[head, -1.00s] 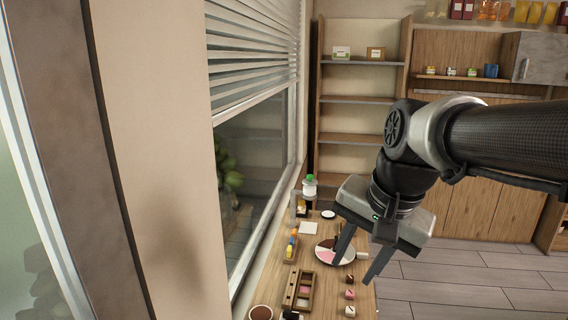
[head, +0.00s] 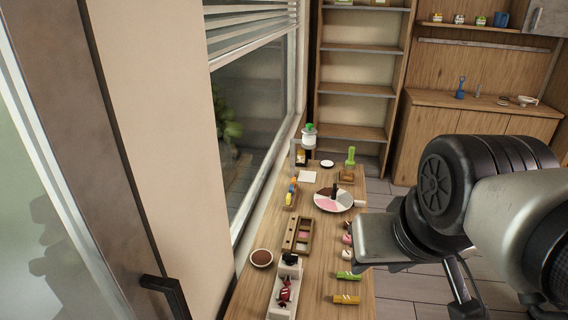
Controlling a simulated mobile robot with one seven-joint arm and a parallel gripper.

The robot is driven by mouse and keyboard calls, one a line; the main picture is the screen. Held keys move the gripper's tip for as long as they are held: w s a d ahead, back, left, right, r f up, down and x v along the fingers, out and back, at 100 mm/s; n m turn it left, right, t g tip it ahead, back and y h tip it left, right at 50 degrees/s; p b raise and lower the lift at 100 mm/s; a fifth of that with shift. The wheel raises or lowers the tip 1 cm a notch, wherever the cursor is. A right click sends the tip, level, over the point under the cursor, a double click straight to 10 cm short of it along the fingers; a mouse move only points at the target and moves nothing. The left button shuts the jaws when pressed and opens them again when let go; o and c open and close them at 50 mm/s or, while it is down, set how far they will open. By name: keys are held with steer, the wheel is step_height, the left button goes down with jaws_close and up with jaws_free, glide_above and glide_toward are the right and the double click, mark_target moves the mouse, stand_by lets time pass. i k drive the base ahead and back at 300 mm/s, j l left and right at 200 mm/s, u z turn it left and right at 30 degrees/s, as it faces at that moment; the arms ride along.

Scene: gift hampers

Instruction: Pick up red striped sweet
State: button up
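A red striped sweet (head: 285,291), dark red with pale stripes and twisted ends, lies in a long white tray (head: 271,312) at the near end of the wooden table.
A yellow piece (head: 345,299), a green piece (head: 349,275) and several small sweets line the table's right side. A wooden divided box (head: 289,236) and a brown bowl (head: 261,258) stand near the tray. A round plate (head: 347,203) lies farther back. The window wall borders the left.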

mark_target(285, 292)
steer(key=k+l+u, duration=0.15)
steer(key=u, duration=0.15)
steer(key=k+l+u, duration=0.15)
steer(key=u, duration=0.2)
steer(key=k+j+z, duration=0.25)
steer(key=j, duration=0.25)
steer(key=k+j+z, duration=0.25)
steer(key=k+j, duration=0.1)
steer(key=j, duration=0.1)
